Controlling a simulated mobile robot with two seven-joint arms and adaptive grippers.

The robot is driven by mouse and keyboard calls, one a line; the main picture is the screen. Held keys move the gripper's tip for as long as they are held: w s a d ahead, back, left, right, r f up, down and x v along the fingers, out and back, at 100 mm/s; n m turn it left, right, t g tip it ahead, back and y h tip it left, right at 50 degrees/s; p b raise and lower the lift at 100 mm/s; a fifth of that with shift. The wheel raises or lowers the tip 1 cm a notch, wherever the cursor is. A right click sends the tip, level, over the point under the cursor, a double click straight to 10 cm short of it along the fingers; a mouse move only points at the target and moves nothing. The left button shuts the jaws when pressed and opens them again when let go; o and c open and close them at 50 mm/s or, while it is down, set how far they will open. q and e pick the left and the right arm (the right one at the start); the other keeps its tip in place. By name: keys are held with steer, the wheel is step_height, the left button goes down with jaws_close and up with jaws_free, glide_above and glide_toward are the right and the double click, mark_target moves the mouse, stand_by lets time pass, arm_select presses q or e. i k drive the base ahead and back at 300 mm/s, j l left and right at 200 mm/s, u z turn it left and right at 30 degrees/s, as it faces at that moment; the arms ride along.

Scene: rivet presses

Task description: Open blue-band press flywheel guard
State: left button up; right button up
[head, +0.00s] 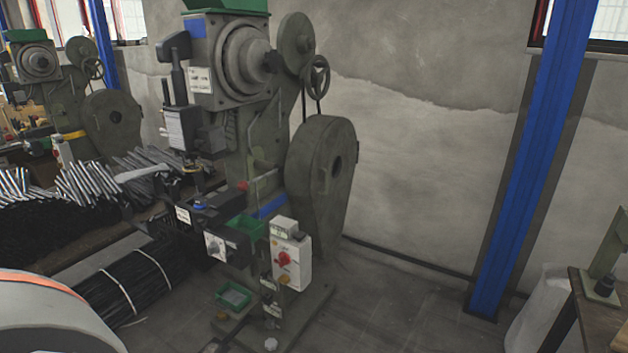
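The blue-band press (228,130) stands in the middle of the head view, green-grey, with a blue band (272,206) low on its column. Its flywheel guard (318,185) is a large rounded green-grey cover on the press's right side, with a dark round hole in its face. The guard stands upright against the press, and I see no clear gap along its edge. Its far side and any hinge are hidden. Neither of my grippers shows. A pale rounded part with an orange stripe, probably my arm, fills the bottom left corner.
A second press (40,75) with a yellow band stands at the left. Metal rods (85,187) and a strapped dark bundle (125,287) lie left of the blue-band press. A control box (290,258) fronts it. Floor is clear between it and the blue pillar (535,160). A table (603,320) stands right.

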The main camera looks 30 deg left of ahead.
mark_target(328, 196)
steer(key=i+j+u, duration=0.15)
steer(key=i+j, duration=0.15)
steer(key=i, duration=0.15)
steer(key=i+j+u, duration=0.2)
steer(key=i, duration=0.3)
steer(key=i+l, duration=0.1)
steer(key=i, duration=0.35)
steer(key=i+l, duration=0.15)
steer(key=i, duration=0.25)
steer(key=i+l, duration=0.1)
steer(key=i, duration=0.35)
steer(key=i+l+u, duration=0.15)
steer(key=u, duration=0.25)
steer(key=i+l+u, duration=0.15)
steer(key=u, duration=0.3)
steer(key=l+u, duration=0.25)
steer(key=u, duration=0.15)
steer(key=i, duration=0.1)
